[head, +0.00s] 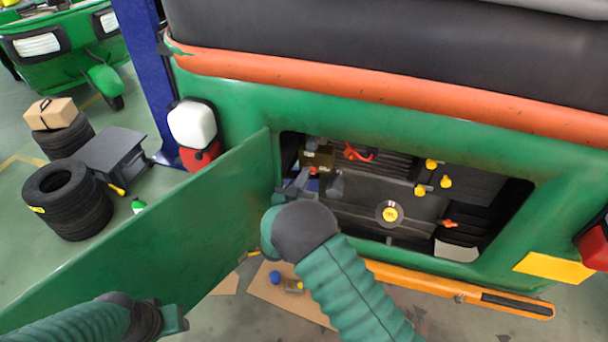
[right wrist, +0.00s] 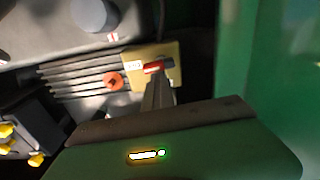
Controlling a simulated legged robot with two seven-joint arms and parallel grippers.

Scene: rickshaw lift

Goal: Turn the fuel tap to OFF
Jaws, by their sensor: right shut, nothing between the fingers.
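The fuel tap looks to be the small red lever (right wrist: 153,68) on a yellowish plate (right wrist: 174,60) in the right wrist view. White markings sit beside the lever; I cannot read them. In the head view the plate (head: 319,157) is at the upper left of the open engine bay, with a bit of red below it. My right gripper (head: 307,183) is inside the bay opening, shut and empty. In the right wrist view its fingertips (right wrist: 156,82) are at the lever; I cannot tell whether they touch it. My left gripper's palm (head: 172,319) shows low left; its fingers are hidden.
The green door (head: 165,235) hangs open left of the bay. Inside are a round yellow-centred cap (head: 389,212), yellow caps (head: 431,164) and a red part (head: 356,152). An orange bumper bar (head: 440,287) runs below. Tyres (head: 68,200) stand at far left.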

